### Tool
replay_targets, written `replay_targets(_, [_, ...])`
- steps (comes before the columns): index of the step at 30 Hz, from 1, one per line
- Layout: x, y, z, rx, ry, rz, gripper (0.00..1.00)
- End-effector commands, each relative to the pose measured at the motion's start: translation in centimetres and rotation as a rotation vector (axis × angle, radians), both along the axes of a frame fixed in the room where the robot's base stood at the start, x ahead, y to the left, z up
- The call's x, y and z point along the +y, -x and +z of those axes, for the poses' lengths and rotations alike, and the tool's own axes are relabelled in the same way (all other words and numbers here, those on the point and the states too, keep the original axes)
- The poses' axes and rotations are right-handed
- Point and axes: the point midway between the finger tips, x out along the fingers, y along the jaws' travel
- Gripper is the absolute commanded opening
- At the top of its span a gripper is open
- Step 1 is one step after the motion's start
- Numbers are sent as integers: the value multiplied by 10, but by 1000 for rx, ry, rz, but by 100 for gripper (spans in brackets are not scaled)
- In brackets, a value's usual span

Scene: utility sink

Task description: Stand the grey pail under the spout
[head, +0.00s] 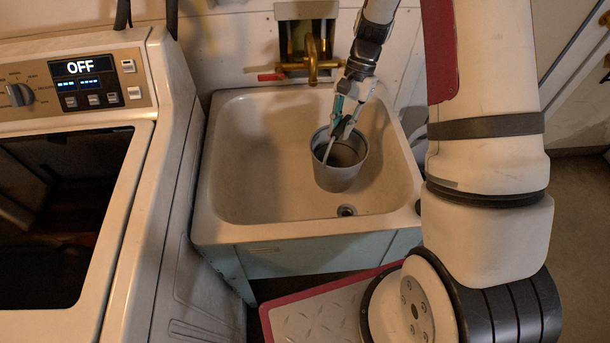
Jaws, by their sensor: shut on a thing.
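The grey pail (336,176) is inside the white sink basin (250,170), right of its middle and just behind the drain (347,210). It looks upright, and I cannot tell whether its bottom touches the basin floor. My gripper (342,130) reaches down from above and is shut on the pail at its far upper part; the exact grip spot is partly hidden by the fingers. The brass spout (312,68) is on the wall behind the basin, beyond the pail and a little to its left.
A washing machine (180,170) with an OFF display stands close against the sink's left side. A red lever (270,77) sticks out left of the spout. The left part of the basin is empty. A dark object (419,207) is at the sink's right edge.

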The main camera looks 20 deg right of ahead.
Motion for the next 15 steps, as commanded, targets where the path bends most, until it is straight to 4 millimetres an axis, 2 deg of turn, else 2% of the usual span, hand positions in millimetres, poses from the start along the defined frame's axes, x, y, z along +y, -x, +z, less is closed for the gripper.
replay_targets(1, [-4,1,-17,2,2,-196,0])
replay_targets(6, [-22,8,-38,4,5,-794,0])
replay_targets(10, [-36,14,-48,6,5,-1097,0])
replay_targets(15, [-45,19,-53,4,3,-1277,0])
